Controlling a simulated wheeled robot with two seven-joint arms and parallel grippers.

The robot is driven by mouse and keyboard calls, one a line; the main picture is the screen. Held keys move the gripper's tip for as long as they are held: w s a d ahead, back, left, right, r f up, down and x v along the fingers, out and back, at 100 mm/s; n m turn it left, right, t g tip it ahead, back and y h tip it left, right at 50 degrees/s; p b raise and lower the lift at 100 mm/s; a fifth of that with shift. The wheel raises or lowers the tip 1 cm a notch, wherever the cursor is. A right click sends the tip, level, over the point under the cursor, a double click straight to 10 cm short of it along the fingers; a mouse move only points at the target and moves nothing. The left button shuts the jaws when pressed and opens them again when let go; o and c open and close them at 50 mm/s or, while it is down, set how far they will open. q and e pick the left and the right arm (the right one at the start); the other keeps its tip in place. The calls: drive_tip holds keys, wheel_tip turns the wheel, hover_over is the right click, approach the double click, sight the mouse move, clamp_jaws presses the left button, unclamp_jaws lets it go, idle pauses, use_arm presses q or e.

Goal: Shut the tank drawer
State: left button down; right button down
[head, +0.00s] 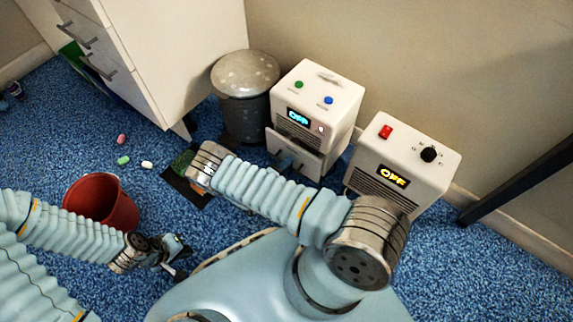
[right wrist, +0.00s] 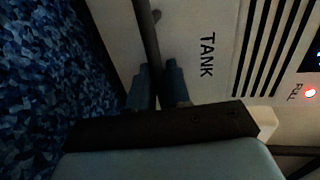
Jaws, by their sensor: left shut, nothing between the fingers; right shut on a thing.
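The white machine (head: 335,95) with green and blue buttons and a lit OFF display has the tank drawer (head: 307,165) low in its front. The drawer front seems to stand a little out from the body; how far is hard to tell. In the right wrist view the drawer front (right wrist: 205,85) reads TANK, with a dark bar handle (right wrist: 146,35) on it. My left gripper (head: 179,260) is shut and empty, low over the carpet, away from the machine.
A second white machine (head: 415,150) with a red switch and a dial stands to the right. A red bucket (head: 100,200) and small coloured pieces (head: 123,160) are on the blue carpet.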

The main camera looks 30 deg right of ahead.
drive_tip(key=b+x, duration=0.1)
drive_tip(key=x, duration=0.2)
drive_tip(key=shift+r, duration=0.15)
drive_tip(key=shift+w+d+r, duration=0.15)
drive_tip(key=shift+d, duration=0.05)
drive_tip(key=c, duration=1.3)
unclamp_jaws()
drive_tip(key=shift+c, duration=0.2)
drive_tip(key=v, duration=1.3)
drive_tip(key=shift+a, duration=0.35)
